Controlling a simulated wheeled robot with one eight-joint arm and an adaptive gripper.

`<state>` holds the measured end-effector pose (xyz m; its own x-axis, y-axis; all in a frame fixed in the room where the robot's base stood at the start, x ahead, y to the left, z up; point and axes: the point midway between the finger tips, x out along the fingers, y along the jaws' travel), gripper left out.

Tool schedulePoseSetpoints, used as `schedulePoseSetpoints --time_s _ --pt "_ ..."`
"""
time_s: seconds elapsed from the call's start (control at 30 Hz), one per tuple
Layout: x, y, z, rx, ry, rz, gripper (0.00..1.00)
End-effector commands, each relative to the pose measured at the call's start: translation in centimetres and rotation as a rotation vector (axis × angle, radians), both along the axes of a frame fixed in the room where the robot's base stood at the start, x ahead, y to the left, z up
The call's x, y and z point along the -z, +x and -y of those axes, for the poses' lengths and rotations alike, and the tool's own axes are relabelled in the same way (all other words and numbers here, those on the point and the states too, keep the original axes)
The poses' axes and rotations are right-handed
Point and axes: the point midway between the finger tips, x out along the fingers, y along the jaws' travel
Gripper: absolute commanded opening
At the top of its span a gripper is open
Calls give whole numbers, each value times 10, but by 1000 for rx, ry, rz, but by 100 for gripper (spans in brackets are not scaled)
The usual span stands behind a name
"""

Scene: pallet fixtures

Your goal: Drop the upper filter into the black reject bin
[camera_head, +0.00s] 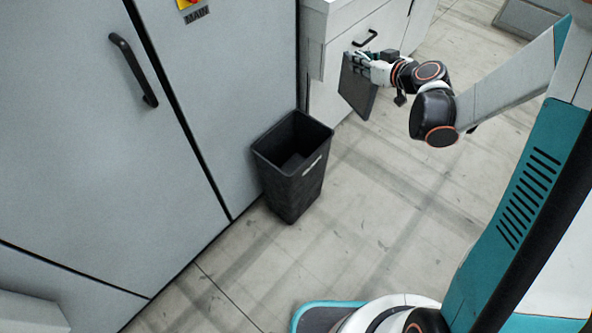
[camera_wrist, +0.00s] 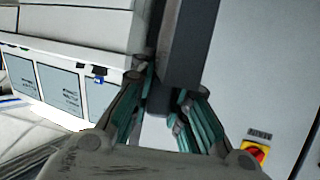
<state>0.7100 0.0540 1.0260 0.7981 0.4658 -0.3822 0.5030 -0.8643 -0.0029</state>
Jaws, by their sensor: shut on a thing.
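The filter (camera_head: 357,88) is a thin dark grey panel in the head view, hanging edge-down from my gripper (camera_head: 363,59). In the wrist view the filter (camera_wrist: 190,42) runs up from between the fingers of my gripper (camera_wrist: 165,100), which is shut on its edge. The black reject bin (camera_head: 312,181) stands upright on the floor, left of and lower than the filter, with its open top facing up. The filter is outside the bin and apart from it. A dark shape shows inside the bin; I cannot tell what it is.
A tall grey cabinet (camera_head: 165,110) with a black handle stands left of the bin. A white drawer unit (camera_head: 340,50) is just behind the filter. Open floor (camera_head: 375,210) lies right of the bin.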

Motion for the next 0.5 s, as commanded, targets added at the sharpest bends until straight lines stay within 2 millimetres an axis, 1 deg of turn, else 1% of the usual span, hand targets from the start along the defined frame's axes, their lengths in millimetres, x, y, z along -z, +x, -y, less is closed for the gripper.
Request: schedulePoseSetpoints --time_s 0.03,0.17,0.2,0.37,0.4,0.47,0.5 --pt "19 14 -11 -38 0 0 0" --pt "57 41 -38 -134 0 0 0" --pt "69 49 -47 -165 1 0 0" --pt "122 74 -83 -289 1 1 0" --pt "135 80 -92 -319 0 1 0" --pt "156 86 -106 -368 1 1 0" --pt "171 89 -115 -400 0 0 0"
